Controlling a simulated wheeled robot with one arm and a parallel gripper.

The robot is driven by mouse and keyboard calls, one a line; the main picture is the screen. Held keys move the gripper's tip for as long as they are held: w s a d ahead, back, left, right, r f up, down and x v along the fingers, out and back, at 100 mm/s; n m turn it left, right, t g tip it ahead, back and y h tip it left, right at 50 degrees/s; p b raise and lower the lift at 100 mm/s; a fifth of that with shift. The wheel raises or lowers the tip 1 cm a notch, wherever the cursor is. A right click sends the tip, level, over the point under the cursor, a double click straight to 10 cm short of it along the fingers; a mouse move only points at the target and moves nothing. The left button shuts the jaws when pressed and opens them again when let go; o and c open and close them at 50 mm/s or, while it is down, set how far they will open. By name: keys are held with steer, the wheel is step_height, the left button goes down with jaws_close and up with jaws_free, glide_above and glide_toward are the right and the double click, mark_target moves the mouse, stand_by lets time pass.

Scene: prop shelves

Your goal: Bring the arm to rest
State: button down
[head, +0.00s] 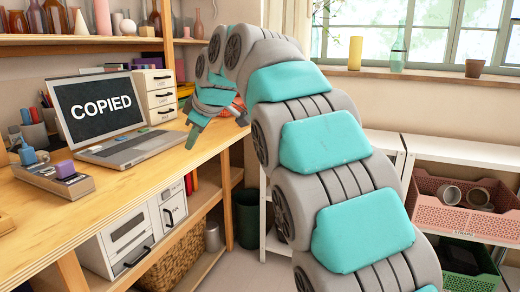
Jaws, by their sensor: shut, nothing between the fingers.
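My arm (325,147), grey with teal panels, rises from the lower right, arches over and bends down to the left. My gripper (193,132) is at its end, pointing down near the right end of the wooden desk (150,165). It is shut and empty. It is to the right of the open laptop (105,115), whose screen reads COPIED, and apart from it. Part of the gripper is hidden by its own links.
A small drawer unit (157,92) stands behind the laptop. A block holder (55,178) is at the desk's near left. A pink crate (450,219) with cups sits on the right shelf. A dark bin (247,217) stands on the floor.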

steer(key=s+d+f+m+g+h, duration=0.2)
steer(key=s+d+f+m, duration=0.3)
steer(key=s+d+f, duration=0.45)
steer(key=s+d+f+m+g+h, duration=0.15)
steer(key=s+d+f+m, duration=0.35)
steer(key=d, duration=0.7)
steer(key=s+d+f+m+g, duration=0.1)
steer(key=s+d+f+m, duration=0.1)
steer(key=s, duration=0.7)
steer(key=s+d+f+m+g+h+p, duration=0.1)
steer(key=s+d+f+m, duration=0.1)
steer(key=s+d+f, duration=0.2)
steer(key=s+d+f+m+g+h, duration=0.1)
steer(key=s+d+f+g, duration=0.1)
steer(key=s+f, duration=0.6)
steer(key=s+d, duration=0.1)
steer(key=s, duration=0.6)
steer(key=shift+d+f+m, duration=0.2)
steer(key=shift+d+m, duration=0.2)
steer(key=c, duration=1.6)
jaws_free()
